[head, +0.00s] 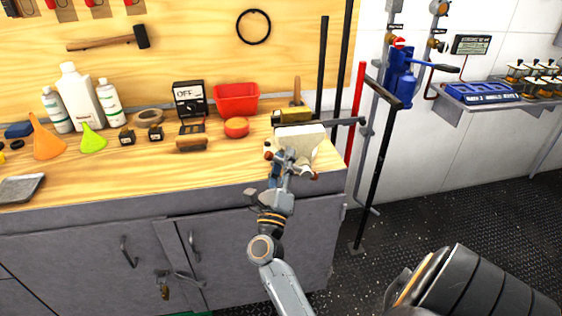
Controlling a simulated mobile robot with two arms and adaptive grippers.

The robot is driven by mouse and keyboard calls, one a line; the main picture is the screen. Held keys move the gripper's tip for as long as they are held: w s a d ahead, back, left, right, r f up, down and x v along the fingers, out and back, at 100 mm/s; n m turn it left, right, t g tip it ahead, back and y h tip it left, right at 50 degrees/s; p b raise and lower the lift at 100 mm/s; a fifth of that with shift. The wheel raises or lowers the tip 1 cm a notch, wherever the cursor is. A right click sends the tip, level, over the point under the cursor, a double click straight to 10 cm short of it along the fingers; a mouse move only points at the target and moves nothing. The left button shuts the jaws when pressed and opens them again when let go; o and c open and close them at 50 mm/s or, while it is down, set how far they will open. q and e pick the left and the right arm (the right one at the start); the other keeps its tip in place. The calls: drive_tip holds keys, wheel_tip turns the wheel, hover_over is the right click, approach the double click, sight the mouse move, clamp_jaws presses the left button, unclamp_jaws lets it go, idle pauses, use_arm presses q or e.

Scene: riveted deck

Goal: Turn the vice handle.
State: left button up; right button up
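The vice (302,138) is a pale, off-white block at the right front corner of the wooden bench. A small brown knob (268,155) shows left of my gripper, and another brown end shows low on its right; these look like the ends of the vice handle. My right gripper (287,160) is at the vice's front, over the middle of the handle, and hides most of it. It looks close to or touching the handle. I cannot tell whether its fingers are closed. My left gripper is not in view.
On the bench (95,170) stand white bottles, an orange funnel (46,142), a green funnel (92,138), a meter (189,98) and a red bin (236,98). Upright bars and a blue pump (401,85) stand right of the vice. The dark floor at right is mostly clear.

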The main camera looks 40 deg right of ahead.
drive_tip(key=shift+a+f, duration=0.2)
drive_tip(key=v, duration=0.7)
drive_tip(key=shift+s, duration=0.15)
drive_tip(key=shift+r, duration=0.1)
